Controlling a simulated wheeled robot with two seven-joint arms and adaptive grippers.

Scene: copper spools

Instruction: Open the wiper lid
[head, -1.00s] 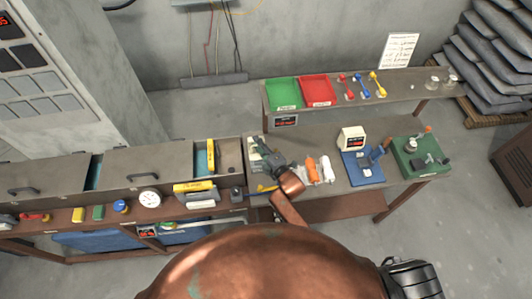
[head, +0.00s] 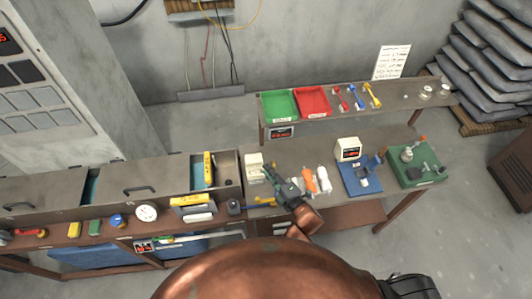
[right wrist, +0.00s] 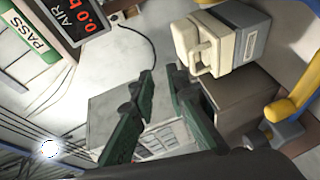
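A small cream box (head: 254,168) stands at the left end of the work table. I take it to carry the wiper lid. In the right wrist view the cream box (right wrist: 235,38) shows a loop handle on its near face and a grey label panel; I see no gap at a lid. My right gripper (head: 272,177) is just right of and in front of the box, pointing up-left. In the right wrist view its two green fingers (right wrist: 159,78) stand apart with nothing between them, left of the box and not touching it. My left gripper is not in view.
Orange and white bottles (head: 309,180) stand close right of the gripper. A blue-and-yellow tool (head: 260,202) lies in front. A blue fixture (head: 360,176) and a green fixture (head: 415,165) are further right. Green (head: 279,104) and red (head: 311,101) trays sit on the back shelf.

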